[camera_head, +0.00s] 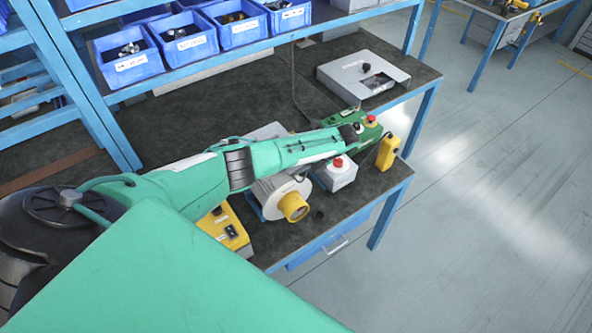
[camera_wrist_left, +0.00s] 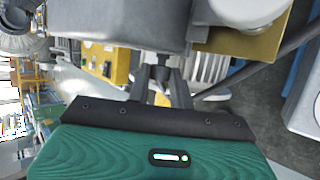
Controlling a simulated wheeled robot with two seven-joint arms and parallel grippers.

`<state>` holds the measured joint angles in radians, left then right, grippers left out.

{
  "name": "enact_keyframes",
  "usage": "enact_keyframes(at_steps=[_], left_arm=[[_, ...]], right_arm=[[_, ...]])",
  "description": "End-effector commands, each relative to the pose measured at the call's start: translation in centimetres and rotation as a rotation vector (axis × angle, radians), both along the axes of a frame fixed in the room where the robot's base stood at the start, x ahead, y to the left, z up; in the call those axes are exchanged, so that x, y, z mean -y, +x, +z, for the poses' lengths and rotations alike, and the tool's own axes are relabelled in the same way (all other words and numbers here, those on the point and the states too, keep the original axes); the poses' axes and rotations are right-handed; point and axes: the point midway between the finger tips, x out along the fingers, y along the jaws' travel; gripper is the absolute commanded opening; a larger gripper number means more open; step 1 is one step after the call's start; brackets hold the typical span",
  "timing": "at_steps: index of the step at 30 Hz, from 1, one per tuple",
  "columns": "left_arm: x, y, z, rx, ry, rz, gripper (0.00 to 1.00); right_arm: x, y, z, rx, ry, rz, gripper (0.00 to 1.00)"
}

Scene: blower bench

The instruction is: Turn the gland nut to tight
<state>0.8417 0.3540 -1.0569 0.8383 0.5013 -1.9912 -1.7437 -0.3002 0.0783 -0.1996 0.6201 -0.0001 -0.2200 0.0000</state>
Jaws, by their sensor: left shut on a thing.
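In the left wrist view, my left gripper (camera_wrist_left: 160,80) has its two dark fingers closed on a small dark piece, the gland nut (camera_wrist_left: 160,71), one finger on each side. The nut sits at the lower edge of a grey box (camera_wrist_left: 115,20), which hides what lies behind it. The nut's turn angle cannot be read. In the head view my left arm reaches across the bench from the left; its fingertips and the nut cannot be made out there. My right gripper is in neither view.
On the dark bench (camera_head: 200,125) stand a white blower with a yellow outlet (camera_head: 293,206), a grey box with a red button (camera_head: 336,174), a yellow control box (camera_head: 222,228) and a yellow pendant (camera_head: 387,152). Blue bins (camera_head: 130,65) line the shelf. The bench's left middle is clear.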

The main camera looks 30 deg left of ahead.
Motion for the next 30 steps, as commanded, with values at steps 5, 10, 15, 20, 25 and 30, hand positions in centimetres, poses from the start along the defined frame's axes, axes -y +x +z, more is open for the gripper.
enact_keyframes(at_steps=[5, 10, 15, 20, 25, 30], left_arm=[[-0.03, 0.13, -0.01, -0.025, 0.012, -0.001, 0.00], [-0.05, 0.13, 0.00, -0.032, 0.015, -0.001, 0.00], [-0.05, 0.12, 0.00, -0.031, 0.015, -0.001, 0.00], [-0.05, 0.12, 0.00, -0.031, 0.015, -0.001, 0.31], [-0.02, 0.09, -0.04, -0.032, 0.014, -0.001, 0.31], [0.27, 0.30, 0.29, -0.031, 0.013, -0.001, 0.31]], right_arm=[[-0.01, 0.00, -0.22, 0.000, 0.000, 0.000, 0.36], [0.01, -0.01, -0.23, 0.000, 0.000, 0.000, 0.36], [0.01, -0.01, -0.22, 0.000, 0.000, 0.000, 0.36], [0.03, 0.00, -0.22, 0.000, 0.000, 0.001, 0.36], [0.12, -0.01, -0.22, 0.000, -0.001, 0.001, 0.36], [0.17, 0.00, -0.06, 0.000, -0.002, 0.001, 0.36]])
